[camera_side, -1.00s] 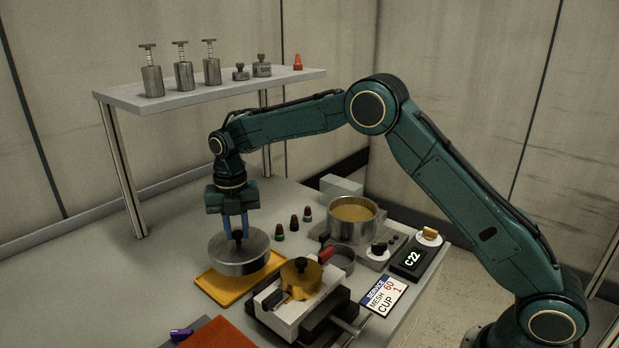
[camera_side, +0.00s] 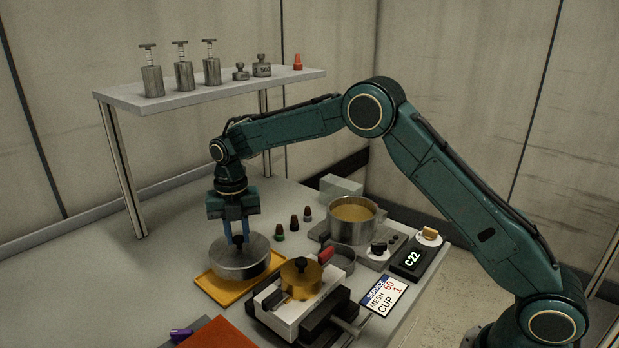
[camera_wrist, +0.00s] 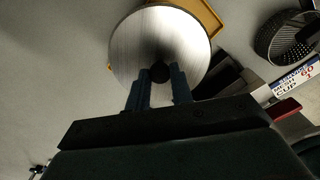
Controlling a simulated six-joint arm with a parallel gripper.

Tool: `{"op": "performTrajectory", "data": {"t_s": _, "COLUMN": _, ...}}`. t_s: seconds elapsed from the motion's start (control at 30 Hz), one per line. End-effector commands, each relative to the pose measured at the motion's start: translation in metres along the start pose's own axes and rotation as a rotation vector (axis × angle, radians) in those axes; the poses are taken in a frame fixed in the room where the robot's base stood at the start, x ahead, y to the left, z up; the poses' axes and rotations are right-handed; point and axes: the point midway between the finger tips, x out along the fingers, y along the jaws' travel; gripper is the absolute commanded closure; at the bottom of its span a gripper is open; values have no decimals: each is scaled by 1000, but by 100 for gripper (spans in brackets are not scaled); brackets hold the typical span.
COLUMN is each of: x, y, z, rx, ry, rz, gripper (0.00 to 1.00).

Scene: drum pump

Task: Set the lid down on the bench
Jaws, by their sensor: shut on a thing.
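The lid (camera_side: 240,262) is a round brushed-metal disc with a dark knob at its centre. In the side view it is level, low over the left back part of a yellow tray (camera_side: 222,296); I cannot tell whether it touches the tray or bench (camera_side: 150,285). My gripper (camera_side: 237,240) points down and is shut on the lid's knob. In the wrist view the lid (camera_wrist: 160,40) fills the upper middle, with the fingers (camera_wrist: 159,80) on either side of the knob. The lid hides part of the tray.
A red-orange mat (camera_side: 218,335) lies in front. The bench left of the lid is clear. A shelf (camera_side: 215,92) stands behind.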

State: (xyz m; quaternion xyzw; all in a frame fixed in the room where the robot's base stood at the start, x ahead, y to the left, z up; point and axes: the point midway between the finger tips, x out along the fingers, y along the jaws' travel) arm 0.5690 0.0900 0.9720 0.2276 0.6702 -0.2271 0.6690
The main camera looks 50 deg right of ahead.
Motion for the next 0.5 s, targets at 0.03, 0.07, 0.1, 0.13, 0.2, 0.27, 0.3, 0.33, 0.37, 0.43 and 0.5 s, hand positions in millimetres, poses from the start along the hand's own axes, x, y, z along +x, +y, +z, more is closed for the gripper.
{"op": "performTrajectory", "data": {"t_s": 0.03, "x": -1, "y": 0, "z": 0, "rx": 0, "ry": -1, "rz": 1, "gripper": 100}}
{"op": "performTrajectory", "data": {"t_s": 0.07, "x": 0, "y": 0, "z": 0, "rx": 0, "ry": -1, "rz": 1, "gripper": 100}}
{"op": "performTrajectory", "data": {"t_s": 0.1, "x": 0, "y": 0, "z": 0, "rx": 0, "ry": -1, "rz": 1, "gripper": 100}}
{"op": "performTrajectory", "data": {"t_s": 0.13, "x": 0, "y": 0, "z": 0, "rx": 0, "ry": -1, "rz": 1, "gripper": 100}}
{"op": "performTrajectory", "data": {"t_s": 0.2, "x": 1, "y": 0, "z": 0, "rx": 0, "ry": -1, "rz": 1, "gripper": 100}}
{"op": "performTrajectory", "data": {"t_s": 0.27, "x": 2, "y": 0, "z": 0, "rx": 0, "ry": 0, "rz": 1, "gripper": 100}}
{"op": "performTrajectory", "data": {"t_s": 0.3, "x": 3, "y": 0, "z": 0, "rx": 0, "ry": 0, "rz": 0, "gripper": 100}}
{"op": "performTrajectory", "data": {"t_s": 0.33, "x": 3, "y": 0, "z": 0, "rx": 0, "ry": 0, "rz": 0, "gripper": 100}}
{"op": "performTrajectory", "data": {"t_s": 0.37, "x": 4, "y": 0, "z": 0, "rx": 0, "ry": 0, "rz": 0, "gripper": 100}}
{"op": "performTrajectory", "data": {"t_s": 0.43, "x": 5, "y": 0, "z": 0, "rx": 0, "ry": 0, "rz": 0, "gripper": 100}}
{"op": "performTrajectory", "data": {"t_s": 0.5, "x": 6, "y": 0, "z": 0, "rx": 0, "ry": 0, "rz": 0, "gripper": 100}}
